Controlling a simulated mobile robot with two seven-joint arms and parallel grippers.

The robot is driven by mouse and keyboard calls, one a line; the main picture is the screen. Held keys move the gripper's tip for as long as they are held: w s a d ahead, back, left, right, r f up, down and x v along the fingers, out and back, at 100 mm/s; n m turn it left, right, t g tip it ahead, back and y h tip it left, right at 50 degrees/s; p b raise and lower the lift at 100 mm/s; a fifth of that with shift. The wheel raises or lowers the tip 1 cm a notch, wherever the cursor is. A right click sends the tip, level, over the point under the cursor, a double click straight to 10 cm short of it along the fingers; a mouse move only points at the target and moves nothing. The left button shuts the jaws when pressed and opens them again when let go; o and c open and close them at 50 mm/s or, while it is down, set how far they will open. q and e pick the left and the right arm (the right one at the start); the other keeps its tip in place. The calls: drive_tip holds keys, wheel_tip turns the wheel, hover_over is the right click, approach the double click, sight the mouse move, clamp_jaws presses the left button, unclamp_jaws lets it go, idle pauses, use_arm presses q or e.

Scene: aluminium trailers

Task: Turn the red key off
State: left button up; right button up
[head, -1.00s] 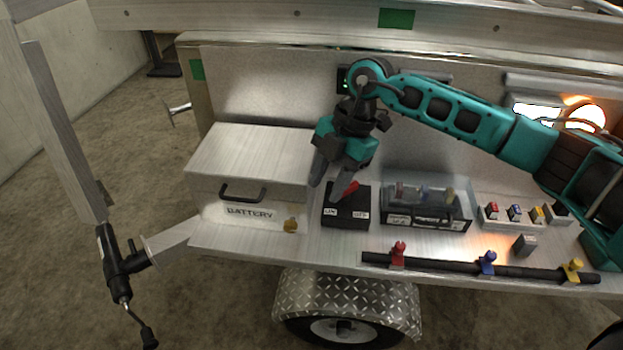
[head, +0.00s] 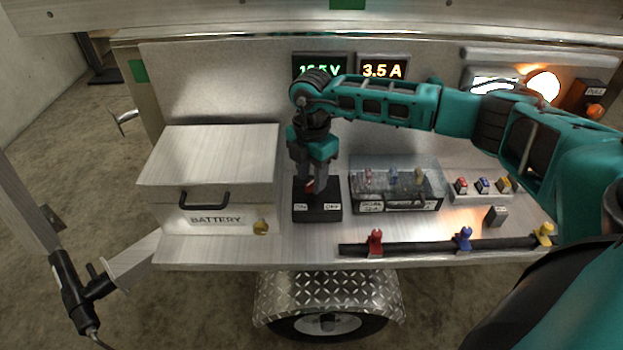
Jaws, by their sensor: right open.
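The red key (head: 309,187) is on top of a black switch box (head: 317,215) on the trailer's shelf. The box carries a label that reads ON at its front left and one that reads OFF at its front right. My right gripper (head: 310,182) points down at the box. It is open, with its fingers around the left and right of the key. The fingers hide most of the key, so its exact angle and any contact cannot be told. My left gripper is not in view.
A metal battery box (head: 212,170) stands left of the switch. A clear-covered fuse box (head: 395,195) stands close on the right. Red, blue and yellow taps line a black bar (head: 400,247) in front. Lit displays read about 12.5 V (head: 319,68) and 3.5 A (head: 382,70).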

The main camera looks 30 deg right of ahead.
drive_tip(key=shift+f, duration=0.75)
drive_tip(key=shift+c, duration=0.3)
clamp_jaws()
